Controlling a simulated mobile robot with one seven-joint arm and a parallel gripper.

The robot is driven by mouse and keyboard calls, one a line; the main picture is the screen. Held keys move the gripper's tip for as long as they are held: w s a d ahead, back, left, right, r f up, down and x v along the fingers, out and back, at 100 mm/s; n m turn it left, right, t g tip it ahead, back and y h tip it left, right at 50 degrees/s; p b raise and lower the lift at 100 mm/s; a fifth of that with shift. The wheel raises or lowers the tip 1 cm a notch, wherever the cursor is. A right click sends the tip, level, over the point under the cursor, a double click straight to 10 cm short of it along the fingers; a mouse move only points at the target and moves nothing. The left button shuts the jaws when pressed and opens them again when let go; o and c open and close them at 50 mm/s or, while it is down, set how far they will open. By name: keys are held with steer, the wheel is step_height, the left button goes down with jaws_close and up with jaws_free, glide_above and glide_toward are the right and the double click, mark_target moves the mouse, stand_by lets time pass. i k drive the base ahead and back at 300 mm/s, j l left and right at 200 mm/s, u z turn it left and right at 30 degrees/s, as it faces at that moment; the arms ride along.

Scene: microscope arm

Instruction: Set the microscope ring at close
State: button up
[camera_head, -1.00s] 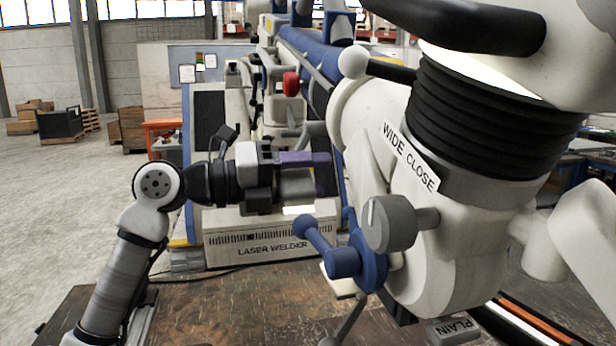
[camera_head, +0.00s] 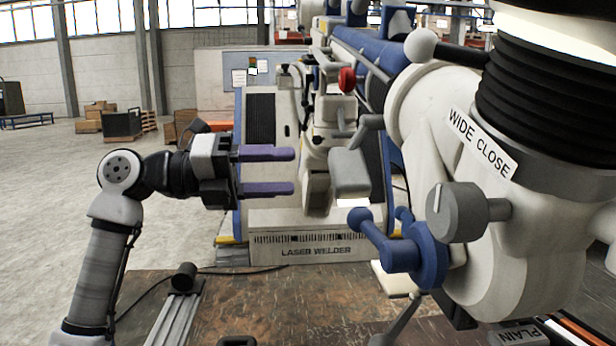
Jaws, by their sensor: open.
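The microscope (camera_head: 535,245) is a large cream body with a black bellows at the right. A white label (camera_head: 481,144) on it reads "WIDE CLOSE". Below the label a grey round knob (camera_head: 455,212) sticks out, with a pale line near its left edge. A plain grey collar (camera_head: 550,185) circles the body under the bellows. I cannot tell which of these parts is the ring. My gripper (camera_head: 292,171) is open and empty, its two purple fingers one above the other, pointing right. It is left of the microscope, clear of the knob.
A blue handle (camera_head: 400,250) juts left from the microscope below the knob. A grey block-shaped part (camera_head: 349,173) lies between my gripper and the microscope in the picture. A laser welder (camera_head: 300,248) stands behind the brown worktop (camera_head: 270,300). A dark round-ended piece (camera_head: 184,277) stands on the worktop.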

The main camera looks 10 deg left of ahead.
mark_target(563, 104)
steer(key=k, duration=1)
